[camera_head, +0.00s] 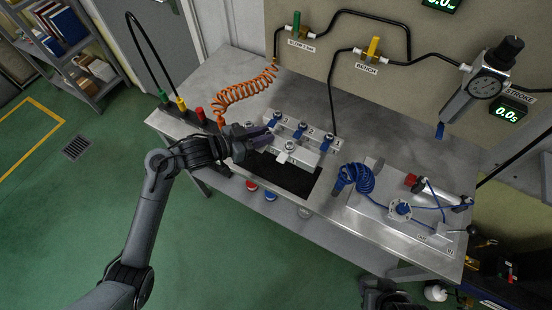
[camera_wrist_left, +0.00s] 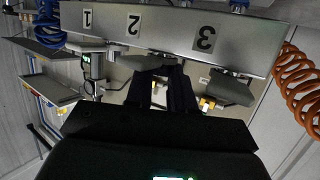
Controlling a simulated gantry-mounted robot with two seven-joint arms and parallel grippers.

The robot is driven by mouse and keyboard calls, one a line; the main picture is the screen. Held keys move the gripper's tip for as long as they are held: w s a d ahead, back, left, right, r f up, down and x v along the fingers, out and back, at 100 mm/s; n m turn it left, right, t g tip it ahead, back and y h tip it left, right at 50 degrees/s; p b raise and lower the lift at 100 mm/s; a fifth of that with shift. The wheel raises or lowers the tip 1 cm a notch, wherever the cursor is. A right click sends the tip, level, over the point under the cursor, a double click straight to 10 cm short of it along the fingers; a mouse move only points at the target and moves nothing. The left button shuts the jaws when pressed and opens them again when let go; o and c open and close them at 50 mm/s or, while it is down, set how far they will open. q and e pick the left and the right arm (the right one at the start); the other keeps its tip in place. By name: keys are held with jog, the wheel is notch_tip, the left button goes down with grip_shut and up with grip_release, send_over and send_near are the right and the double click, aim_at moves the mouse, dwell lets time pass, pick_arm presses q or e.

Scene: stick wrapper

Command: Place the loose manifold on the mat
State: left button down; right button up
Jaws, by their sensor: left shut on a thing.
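The loose manifold (camera_head: 302,130) is a silver block with blue fittings on top and small pale knobs along its near side. It is at the back edge of the black mat (camera_head: 287,176); I cannot tell whether it touches the mat. My left gripper (camera_head: 264,137) is at its left part, shut on it. In the left wrist view the manifold (camera_wrist_left: 180,32) shows the labels 1, 2 and 3, and the gripper's dark fingers (camera_wrist_left: 160,90) reach to its edge. A dark part at the bottom edge of the head view looks like my right gripper (camera_head: 385,292); its fingers are unclear.
A coiled orange hose (camera_head: 243,88) hangs behind the left gripper. A coiled blue hose (camera_head: 357,178) and a plate with a cylinder (camera_head: 415,205) are at the right of the bench (camera_head: 225,68). Red, yellow and green connectors (camera_head: 181,104) stand at the left.

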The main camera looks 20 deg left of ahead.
pick_arm(q)
notch_tip(320, 180, down, 5)
jog(key=shift+r+b, duration=0.1)
jog(key=shift+b, duration=0.3)
jog(key=shift+f+b, duration=0.4)
jog(key=shift+f, duration=1.95)
jog(key=shift+f, duration=0.1)
jog(key=c, duration=1.4)
grip_release()
jog(key=shift+f, duration=0.25)
jog(key=o, duration=0.4)
